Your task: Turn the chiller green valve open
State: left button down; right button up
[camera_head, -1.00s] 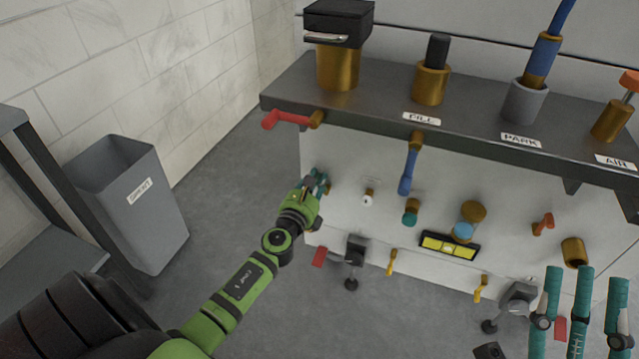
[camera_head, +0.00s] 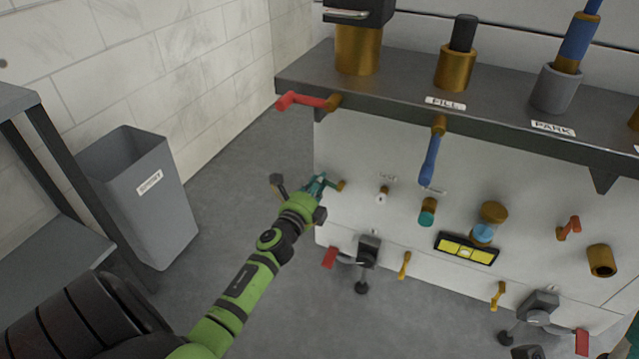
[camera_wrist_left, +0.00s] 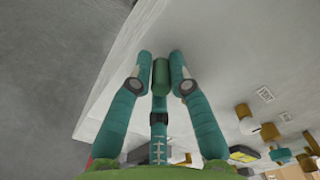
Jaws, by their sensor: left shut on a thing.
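The chiller's green valve handle (camera_wrist_left: 160,74) shows in the left wrist view as a dark green cylinder between the teal fingertips. My left gripper (camera_head: 318,187) is shut on it at the left end of the chiller's pale front. In the head view the fingers mostly hide the handle, and a brass stub (camera_head: 341,186) shows just right of them. The left wrist view also shows my left gripper (camera_wrist_left: 161,70) with its fingers around the handle. Of my right gripper, only a teal sliver seems to show at the bottom right corner of the head view.
A red lever (camera_head: 303,101) sticks out above my left gripper. A blue handle (camera_head: 431,160), a teal knob (camera_head: 428,212) and a yellow level (camera_head: 467,248) are to the right. A grey bin (camera_head: 150,210) stands left, with bare floor between it and the chiller.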

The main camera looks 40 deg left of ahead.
pick_arm(q)
jog(key=shift+w+a+f+n, duration=0.1)
jog(key=shift+f+n, duration=0.05)
jog(key=shift+n, duration=0.55)
jog(key=shift+f+n, duration=0.15)
jog(key=shift+n, duration=0.55)
jog(key=shift+a, duration=0.1)
jog(key=c, duration=1.2)
grip_release()
jog(key=shift+f, duration=0.2)
jog(key=v, duration=1.2)
jog(key=shift+b, duration=0.3)
